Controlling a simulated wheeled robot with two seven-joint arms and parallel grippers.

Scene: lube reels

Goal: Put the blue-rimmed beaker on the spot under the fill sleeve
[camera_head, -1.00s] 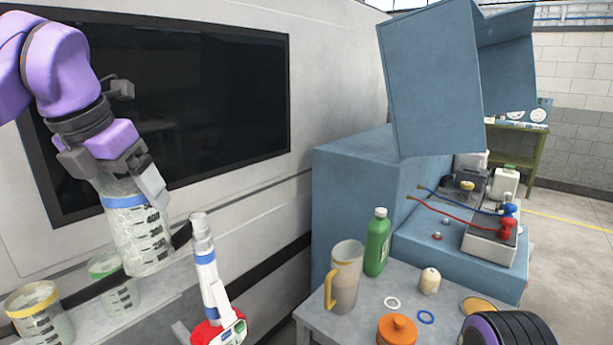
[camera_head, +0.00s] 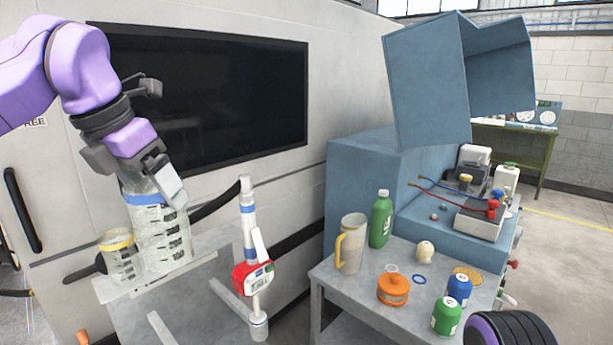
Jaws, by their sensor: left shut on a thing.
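My left gripper (camera_head: 153,182) is shut on the blue-rimmed beaker (camera_head: 162,240), a clear, upright beaker with dark graduation marks. The beaker is over the pale ledge (camera_head: 150,283) at left; I cannot tell whether its base touches. A yellow-rimmed beaker (camera_head: 121,261) stands just left of it. No green-rimmed beaker shows now. Right of the held beaker is an upright white sleeve with blue bands (camera_head: 249,222), above a red metering body (camera_head: 253,276) and a white, blue-banded lower end (camera_head: 258,325). The spot under it is not clearly visible. My right gripper is not in view.
The grey table (camera_head: 345,285) at right holds a jug (camera_head: 350,246), green bottle (camera_head: 380,220), orange pot (camera_head: 393,290) and several small items. A blue cabinet (camera_head: 365,185) stands behind.

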